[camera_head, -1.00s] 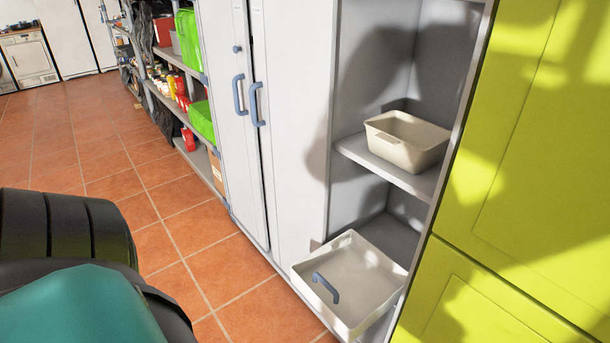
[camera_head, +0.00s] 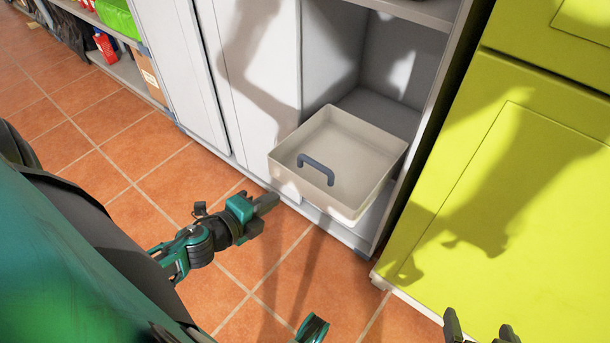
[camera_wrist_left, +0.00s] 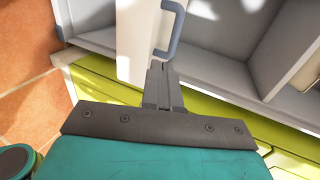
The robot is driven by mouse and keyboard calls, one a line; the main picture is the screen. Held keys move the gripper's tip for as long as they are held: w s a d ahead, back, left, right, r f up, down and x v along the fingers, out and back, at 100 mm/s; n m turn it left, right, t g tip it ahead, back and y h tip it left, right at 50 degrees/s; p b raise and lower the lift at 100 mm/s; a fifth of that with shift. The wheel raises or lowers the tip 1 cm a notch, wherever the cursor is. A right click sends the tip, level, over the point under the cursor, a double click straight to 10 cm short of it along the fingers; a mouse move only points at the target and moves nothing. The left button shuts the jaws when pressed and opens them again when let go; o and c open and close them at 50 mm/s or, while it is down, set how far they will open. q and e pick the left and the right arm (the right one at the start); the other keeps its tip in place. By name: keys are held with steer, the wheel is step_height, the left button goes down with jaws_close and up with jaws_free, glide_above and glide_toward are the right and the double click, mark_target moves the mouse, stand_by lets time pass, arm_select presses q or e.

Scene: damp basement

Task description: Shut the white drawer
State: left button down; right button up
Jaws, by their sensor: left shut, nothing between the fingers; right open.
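The white drawer (camera_head: 338,204) juts out of the bottom compartment of the grey cabinet in the head view; it is empty. My right gripper (camera_head: 480,328) is open and empty at the bottom right, partly cut off by the frame edge.
A yellow-green cabinet (camera_head: 500,200) stands right of the drawer. Closed white doors (camera_head: 190,75) stand left of it. A shelf (camera_head: 125,72) with boxes is at the upper left. The tiled floor (camera_head: 110,150) in front is clear.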

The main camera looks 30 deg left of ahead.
arm_select(q)
steer(key=b, duration=0.1)
glide_toward(301, 178)
steer(key=w+d, duration=0.3)
steer(key=w, duration=0.1)
steer(key=shift+w+a+r, duration=0.1)
steer(key=shift+w+r, duration=0.15)
steer(key=shift+w, duration=0.35)
steer(key=shift+w+r, duration=0.25)
steer(key=shift+w, duration=1.2)
arm_select(e)
steer(key=shift+f, duration=0.4)
steer(key=shift+s, duration=0.1)
arm_select(q)
steer(key=shift+r, duration=0.1)
